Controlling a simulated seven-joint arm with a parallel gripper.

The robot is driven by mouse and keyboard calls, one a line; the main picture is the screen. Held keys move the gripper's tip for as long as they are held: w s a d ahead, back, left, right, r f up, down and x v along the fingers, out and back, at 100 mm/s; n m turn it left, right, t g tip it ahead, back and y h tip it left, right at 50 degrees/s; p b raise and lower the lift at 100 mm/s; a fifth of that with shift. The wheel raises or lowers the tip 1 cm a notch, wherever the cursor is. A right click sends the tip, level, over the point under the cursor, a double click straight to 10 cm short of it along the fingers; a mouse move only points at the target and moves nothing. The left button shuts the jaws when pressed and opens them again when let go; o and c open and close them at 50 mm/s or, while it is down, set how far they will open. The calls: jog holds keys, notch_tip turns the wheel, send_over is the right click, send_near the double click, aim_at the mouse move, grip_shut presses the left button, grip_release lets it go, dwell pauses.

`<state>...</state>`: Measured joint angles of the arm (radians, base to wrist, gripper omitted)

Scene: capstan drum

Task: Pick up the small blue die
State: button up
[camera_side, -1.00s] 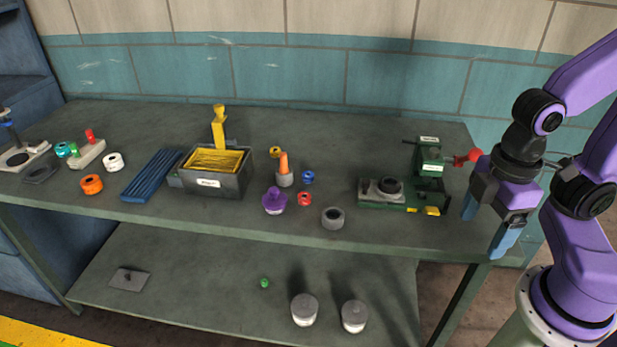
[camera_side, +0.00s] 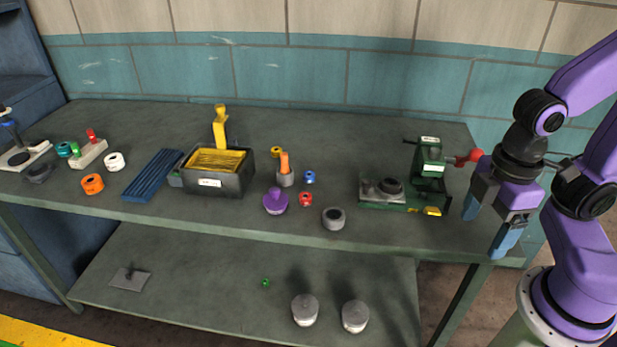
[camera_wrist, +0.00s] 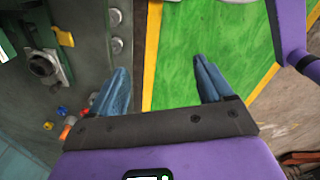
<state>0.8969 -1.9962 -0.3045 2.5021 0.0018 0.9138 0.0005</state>
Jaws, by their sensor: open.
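The small blue die (camera_side: 309,177) sits on the green-grey bench top, right of an orange-topped grey holder (camera_side: 285,176) and just behind a small red piece (camera_side: 305,199). A small blue spot at the lower left of the wrist view (camera_wrist: 62,111) looks like the same die. My gripper (camera_side: 487,230) is open and empty at the bench's right end, fingers pointing down, well to the right of the die. In the wrist view its two blue fingers (camera_wrist: 160,68) are spread apart with nothing between them.
A green device with a red knob (camera_side: 430,165) stands between my gripper and the die. A grey ring (camera_side: 333,218), a purple piece (camera_side: 275,201) and a small yellow piece (camera_side: 276,152) lie near the die. A dark box (camera_side: 217,181) stands farther left.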

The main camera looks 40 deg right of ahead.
jog(key=shift+c, duration=1.4)
